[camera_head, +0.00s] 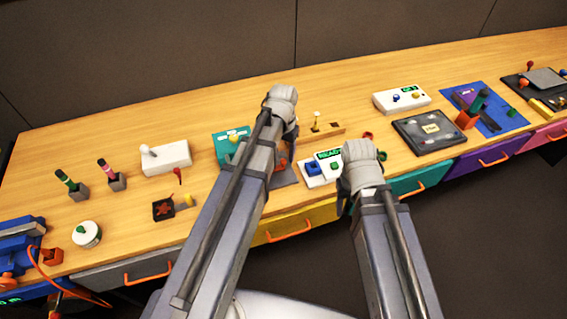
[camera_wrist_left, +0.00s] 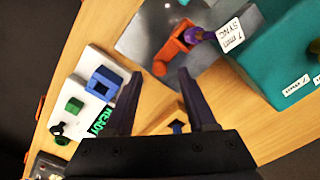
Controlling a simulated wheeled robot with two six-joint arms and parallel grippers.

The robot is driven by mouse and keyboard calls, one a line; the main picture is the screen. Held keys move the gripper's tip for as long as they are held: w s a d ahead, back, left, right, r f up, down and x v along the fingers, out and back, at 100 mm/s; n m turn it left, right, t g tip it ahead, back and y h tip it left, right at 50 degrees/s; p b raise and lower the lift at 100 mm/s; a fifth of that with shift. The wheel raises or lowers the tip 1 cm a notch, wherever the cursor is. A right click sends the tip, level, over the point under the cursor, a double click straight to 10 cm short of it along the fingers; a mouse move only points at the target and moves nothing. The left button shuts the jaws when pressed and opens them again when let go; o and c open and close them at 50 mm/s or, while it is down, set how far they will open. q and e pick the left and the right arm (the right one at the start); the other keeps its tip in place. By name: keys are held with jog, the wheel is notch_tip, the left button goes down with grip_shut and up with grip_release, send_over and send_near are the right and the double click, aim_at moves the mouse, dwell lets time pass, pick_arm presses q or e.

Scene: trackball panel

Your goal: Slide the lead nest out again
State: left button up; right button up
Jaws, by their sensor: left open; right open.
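No part in view is labelled as the lead nest, and I cannot tell for sure which it is. An orange-red bracket (camera_wrist_left: 176,50) with a purple piece sits on a grey plate (camera_wrist_left: 140,38) beside a teal box (camera_wrist_left: 290,50); a tag reading "7 mm SYNC" is there. A white unit (camera_wrist_left: 92,62) with a blue square socket (camera_wrist_left: 104,82), a green button and a READY display stands to the left in the wrist view. My left gripper (camera_wrist_left: 158,88) is open and empty above the table between them. My right gripper (camera_head: 362,168) is open; its fingers are mostly hidden.
A wooden strip with a small upright lever (camera_head: 316,122) lies behind the white unit. A white box (camera_head: 165,158) and pens in holders stand to the left. A black tray (camera_head: 430,130) and a blue mat (camera_head: 490,115) lie to the right. Drawers with orange handles line the front.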

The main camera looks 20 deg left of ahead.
pick_arm(q)
notch_tip(320, 180, down, 2)
jog(key=shift+f+b, duration=0.25)
jog(key=shift+b, duration=0.5)
pick_arm(e)
notch_tip(320, 180, down, 2)
jog(key=shift+f, duration=0.25)
pick_arm(q)
grip_shut()
dwell(0.5)
